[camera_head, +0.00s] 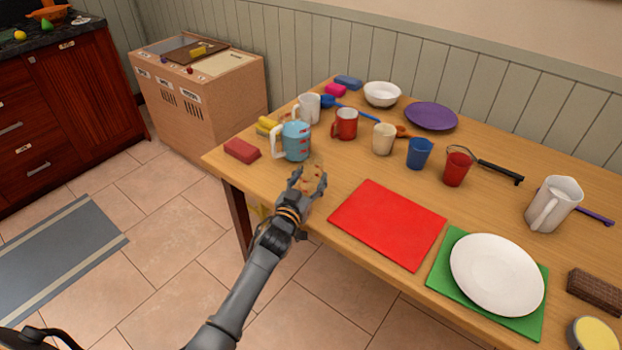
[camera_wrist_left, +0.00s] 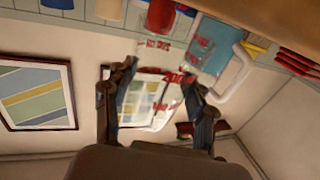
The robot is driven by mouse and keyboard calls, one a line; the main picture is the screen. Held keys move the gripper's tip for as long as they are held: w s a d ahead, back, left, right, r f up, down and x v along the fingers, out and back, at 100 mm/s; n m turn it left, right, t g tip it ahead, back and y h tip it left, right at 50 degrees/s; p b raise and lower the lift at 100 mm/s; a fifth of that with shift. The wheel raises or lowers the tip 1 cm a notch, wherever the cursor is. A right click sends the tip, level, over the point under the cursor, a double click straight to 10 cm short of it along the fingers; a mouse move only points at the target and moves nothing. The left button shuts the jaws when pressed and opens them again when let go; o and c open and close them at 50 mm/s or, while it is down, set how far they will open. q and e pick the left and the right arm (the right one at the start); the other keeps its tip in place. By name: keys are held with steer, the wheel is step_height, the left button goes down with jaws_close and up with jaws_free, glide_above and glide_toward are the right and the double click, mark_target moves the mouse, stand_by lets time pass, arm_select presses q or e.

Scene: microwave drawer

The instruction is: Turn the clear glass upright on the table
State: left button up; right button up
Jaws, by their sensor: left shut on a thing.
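My left gripper (camera_head: 308,184) is at the table's front edge, left of the red mat. It is shut on the clear glass (camera_head: 313,168), which is faint and hard to make out in the head view. In the left wrist view the glass (camera_wrist_left: 148,88), see-through with red markings, is between the two fingers (camera_wrist_left: 158,95). I cannot tell for sure which way its mouth points or whether it touches the table. The wooden table (camera_head: 365,170) runs along the wall. My right gripper is not in view.
A blue mug (camera_head: 295,141) with a pale handle stands close behind the gripper. A red mug (camera_head: 345,124), beige cup (camera_head: 383,139) and blue cup (camera_head: 419,153) stand farther back. A red mat (camera_head: 388,222) lies to the right. A red block (camera_head: 241,150) lies at the left edge.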

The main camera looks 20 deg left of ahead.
mark_target(310, 162)
arm_select(q)
step_height(310, 162, up, 8)
steer(key=p, duration=0.7)
steer(key=shift+r, duration=0.15)
steer(key=m, duration=0.3)
steer(key=shift+f+b, duration=0.2)
steer(key=shift+b, duration=0.15)
steer(key=m, duration=0.3)
steer(key=shift+r, duration=0.1)
steer(key=m, duration=0.2)
steer(key=shift+m+b, duration=0.4)
steer(key=m, duration=0.3)
